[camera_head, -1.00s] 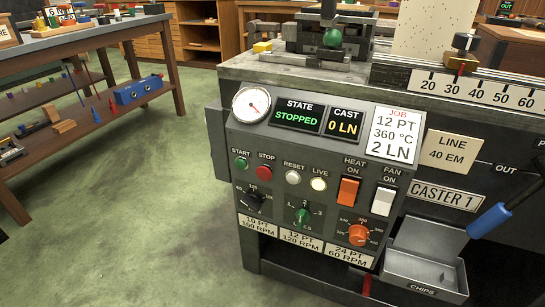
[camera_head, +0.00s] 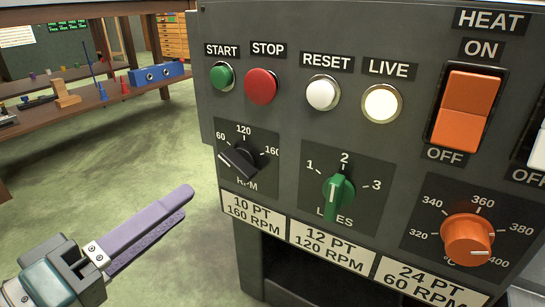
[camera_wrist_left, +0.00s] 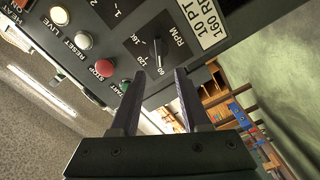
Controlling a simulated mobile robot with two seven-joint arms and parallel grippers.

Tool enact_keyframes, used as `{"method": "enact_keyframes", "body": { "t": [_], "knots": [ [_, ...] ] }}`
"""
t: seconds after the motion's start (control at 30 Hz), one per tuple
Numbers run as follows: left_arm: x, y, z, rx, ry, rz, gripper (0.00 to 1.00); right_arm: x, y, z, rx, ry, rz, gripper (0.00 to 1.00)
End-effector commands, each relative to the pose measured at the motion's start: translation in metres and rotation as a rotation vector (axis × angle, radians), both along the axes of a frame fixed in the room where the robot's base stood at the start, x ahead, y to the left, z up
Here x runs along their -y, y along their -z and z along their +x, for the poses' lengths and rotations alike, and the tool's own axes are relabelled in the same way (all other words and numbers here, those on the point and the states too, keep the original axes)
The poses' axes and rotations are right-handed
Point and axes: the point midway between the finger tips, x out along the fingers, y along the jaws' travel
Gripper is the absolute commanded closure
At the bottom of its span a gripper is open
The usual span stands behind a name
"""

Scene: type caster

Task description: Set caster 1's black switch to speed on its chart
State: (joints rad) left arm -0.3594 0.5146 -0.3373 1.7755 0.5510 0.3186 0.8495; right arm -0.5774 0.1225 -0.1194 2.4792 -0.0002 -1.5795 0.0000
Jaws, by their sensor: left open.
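The black switch (camera_head: 240,161) is a bar knob on caster 1's dark panel, over a dial marked 60, 120 and 160 RPM. My right gripper is not in view.
The green start button (camera_head: 222,76) and red stop button (camera_head: 261,87) sit above the switch. The green lines knob (camera_head: 338,192) is right of it, then the orange heat knob (camera_head: 467,240). A wooden bench (camera_head: 85,108) stands behind at left; floor between is clear.

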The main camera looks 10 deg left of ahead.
Motion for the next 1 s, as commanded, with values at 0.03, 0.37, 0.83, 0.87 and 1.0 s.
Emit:
{"method": "enact_keyframes", "body": {
  "t": [0.03, 0.37, 0.83, 0.87, 1.0],
  "knots": [
    [0.001, 0.001, 0.005, 0.004, -0.001, -0.005, 0.54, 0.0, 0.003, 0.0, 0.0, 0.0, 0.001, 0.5],
    [0.022, 0.001, 0.061, 0.007, -0.001, -0.003, 0.54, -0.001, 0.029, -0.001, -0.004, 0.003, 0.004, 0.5],
    [0.033, -0.002, 0.09, 0.002, 0.0, 0.001, 0.54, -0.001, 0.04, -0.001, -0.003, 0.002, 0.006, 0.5],
    [0.033, -0.002, 0.09, 0.002, 0.0, 0.001, 0.54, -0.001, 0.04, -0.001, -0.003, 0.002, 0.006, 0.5],
    [0.033, -0.002, 0.09, 0.002, 0.0, 0.001, 0.63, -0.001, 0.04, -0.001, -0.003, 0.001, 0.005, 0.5]
  ]
}}
